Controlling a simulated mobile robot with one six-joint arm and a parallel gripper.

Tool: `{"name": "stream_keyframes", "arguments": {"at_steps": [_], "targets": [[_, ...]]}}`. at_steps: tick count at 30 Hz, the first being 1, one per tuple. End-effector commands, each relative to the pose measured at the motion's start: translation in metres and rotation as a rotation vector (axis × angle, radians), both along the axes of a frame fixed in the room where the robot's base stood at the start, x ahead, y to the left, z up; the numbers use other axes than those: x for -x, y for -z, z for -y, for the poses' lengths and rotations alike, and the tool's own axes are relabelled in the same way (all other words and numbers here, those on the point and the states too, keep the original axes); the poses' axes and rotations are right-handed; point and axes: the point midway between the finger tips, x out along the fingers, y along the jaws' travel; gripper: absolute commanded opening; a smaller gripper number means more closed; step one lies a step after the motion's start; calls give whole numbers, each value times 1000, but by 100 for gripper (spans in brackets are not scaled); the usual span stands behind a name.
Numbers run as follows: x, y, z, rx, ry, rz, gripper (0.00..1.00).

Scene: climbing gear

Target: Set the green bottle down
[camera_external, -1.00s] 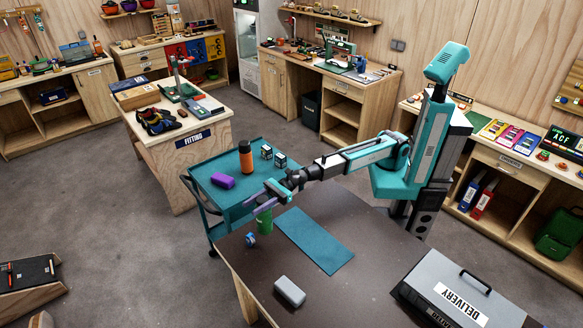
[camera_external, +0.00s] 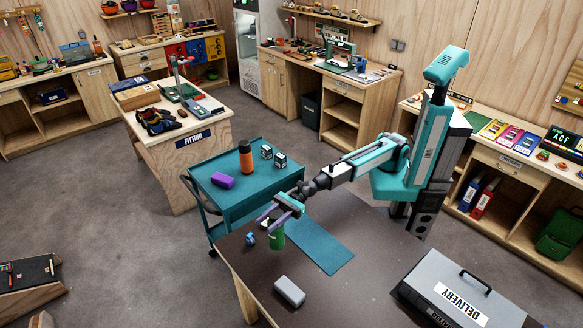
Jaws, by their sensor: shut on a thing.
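The green bottle (camera_external: 278,238) is upright at the left edge of the teal mat (camera_external: 325,246) on the dark table. My gripper (camera_external: 277,221) is shut on its upper part from above, and the fingers and wrist hide its top. I cannot tell whether the bottle's base touches the table or hangs just above it.
A small blue item (camera_external: 250,239) lies close to the left of the bottle. A grey box (camera_external: 289,291) is nearer the front, and a grey delivery case (camera_external: 458,290) is at right. A teal cart (camera_external: 237,203) holding an orange bottle (camera_external: 245,156) and a purple item (camera_external: 223,181) adjoins behind.

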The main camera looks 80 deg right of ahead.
Motion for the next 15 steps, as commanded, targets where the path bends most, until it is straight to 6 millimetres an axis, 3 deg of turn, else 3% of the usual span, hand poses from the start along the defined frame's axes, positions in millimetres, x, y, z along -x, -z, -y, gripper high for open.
{"name": "stream_keyframes", "arguments": {"at_steps": [6,15], "targets": [[0,25,0,-1,1,-1,0],[0,28,0,-1,1,1,0]]}}
